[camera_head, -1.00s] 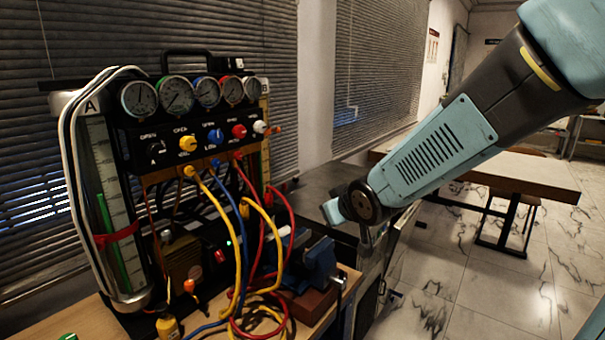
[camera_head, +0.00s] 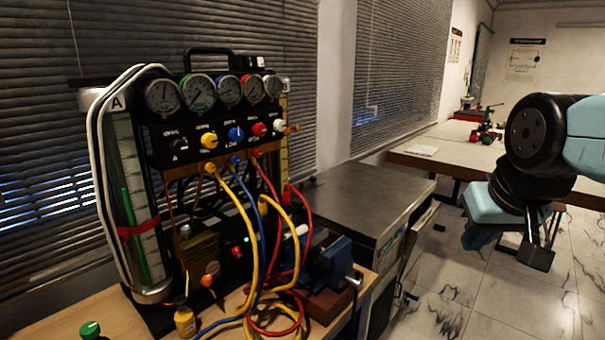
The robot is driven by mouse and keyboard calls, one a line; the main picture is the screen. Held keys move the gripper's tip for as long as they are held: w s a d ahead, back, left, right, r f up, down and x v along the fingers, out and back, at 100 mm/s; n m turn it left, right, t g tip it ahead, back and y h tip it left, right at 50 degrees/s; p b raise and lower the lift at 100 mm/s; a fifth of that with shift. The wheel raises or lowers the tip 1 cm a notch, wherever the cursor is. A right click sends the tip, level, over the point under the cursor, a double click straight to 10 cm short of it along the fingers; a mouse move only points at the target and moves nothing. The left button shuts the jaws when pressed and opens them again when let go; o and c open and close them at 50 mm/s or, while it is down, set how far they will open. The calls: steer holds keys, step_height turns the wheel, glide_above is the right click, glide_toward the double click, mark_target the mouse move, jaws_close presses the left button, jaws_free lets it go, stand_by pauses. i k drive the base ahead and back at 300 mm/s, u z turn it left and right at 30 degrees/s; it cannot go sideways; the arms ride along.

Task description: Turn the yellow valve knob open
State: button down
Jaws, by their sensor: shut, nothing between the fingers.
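The yellow valve knob (camera_head: 209,140) is on the dark front panel of the gauge rig (camera_head: 160,146), left of a blue knob (camera_head: 236,134), with small white lettering near it that I cannot read. The knob is unobstructed. My gripper (camera_head: 539,256) hangs at the right of the view, pointing down, far from the knob and the rig. Its dark fingers are small in the picture, shut and empty.
Several round gauges (camera_head: 196,92) top the rig. Yellow, blue and red hoses (camera_head: 305,215) loop in front of it. A blue vise (camera_head: 330,262) stands at the bench's right. A metal-topped cabinet (camera_head: 365,205) lies between rig and gripper. A table (camera_head: 440,155) stands behind.

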mark_target(208, 141)
steer(key=u, duration=1.9)
steer(key=k, duration=0.1)
steer(key=z, duration=0.65)
